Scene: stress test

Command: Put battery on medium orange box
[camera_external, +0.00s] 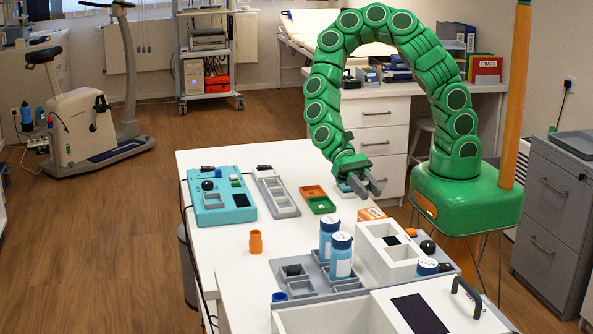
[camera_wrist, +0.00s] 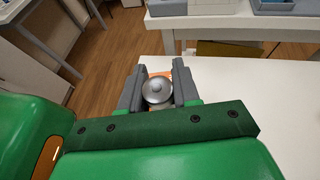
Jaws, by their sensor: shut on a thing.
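In the wrist view, my gripper (camera_wrist: 157,80) is shut on the battery (camera_wrist: 156,91), a round silver thing with a small knob in its top centre. In the external view, my gripper (camera_external: 366,187) hangs over the right side of the white table, and the battery cannot be made out between the fingers. An orange box (camera_external: 371,214) lies on the table just below my gripper. A flat orange tray (camera_external: 313,190) lies to the left of my gripper. I cannot tell which is the medium one. In the wrist view, an orange patch shows behind the battery, partly hidden.
A green tray (camera_external: 321,205) touches the orange tray. A teal device (camera_external: 221,198) and a grey tray (camera_external: 277,192) stand at the left.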

